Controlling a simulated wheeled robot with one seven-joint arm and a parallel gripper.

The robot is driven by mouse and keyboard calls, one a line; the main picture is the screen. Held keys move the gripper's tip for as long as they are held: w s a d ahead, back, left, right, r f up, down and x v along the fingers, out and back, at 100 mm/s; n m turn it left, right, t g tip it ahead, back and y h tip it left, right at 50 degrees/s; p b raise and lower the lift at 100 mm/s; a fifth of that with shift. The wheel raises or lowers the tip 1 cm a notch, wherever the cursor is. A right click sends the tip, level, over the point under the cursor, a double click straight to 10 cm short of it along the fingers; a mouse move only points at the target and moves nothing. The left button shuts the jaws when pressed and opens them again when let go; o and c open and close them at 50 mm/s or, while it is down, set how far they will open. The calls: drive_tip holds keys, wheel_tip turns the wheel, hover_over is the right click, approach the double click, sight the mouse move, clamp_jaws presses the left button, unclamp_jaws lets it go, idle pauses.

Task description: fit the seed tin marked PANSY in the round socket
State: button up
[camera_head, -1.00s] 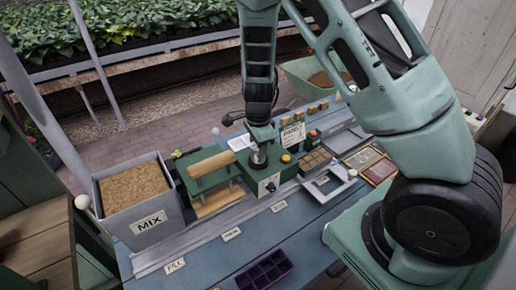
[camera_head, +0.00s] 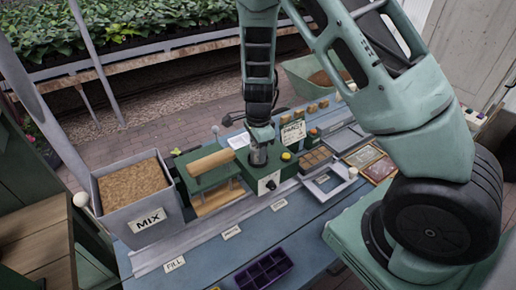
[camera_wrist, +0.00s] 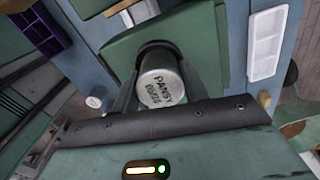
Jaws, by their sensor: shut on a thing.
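The seed tin (camera_wrist: 160,86) is a silver cylinder with PANSY lettered on its end, which faces the wrist camera. My gripper (camera_head: 259,146) is shut on it, one dark finger on each side. In the head view the tin (camera_head: 258,157) stands roughly upright under my gripper at the top of a green block (camera_head: 268,181). A dark round rim, which looks like the socket (camera_wrist: 154,46), shows behind the tin in the wrist view. The tin covers most of it, so I cannot tell how deep the tin sits.
A green stand with a wooden bar (camera_head: 209,163) is close on the left, beside the grey MIX bin (camera_head: 133,190). A yellow button (camera_head: 286,156) and a lettered card (camera_head: 293,131) are close on the right. A purple cell tray (camera_head: 264,270) lies in front.

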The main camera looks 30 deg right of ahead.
drive_tip(key=shift+f, duration=0.2)
drive_tip(key=o, duration=1.5)
drive_tip(key=shift+o, duration=0.2)
drive_tip(key=shift+r, duration=0.1)
drive_tip(key=shift+r+p, duration=3.75)
drive_tip(key=shift+r, duration=0.25)
drive_tip(key=shift+a, duration=0.1)
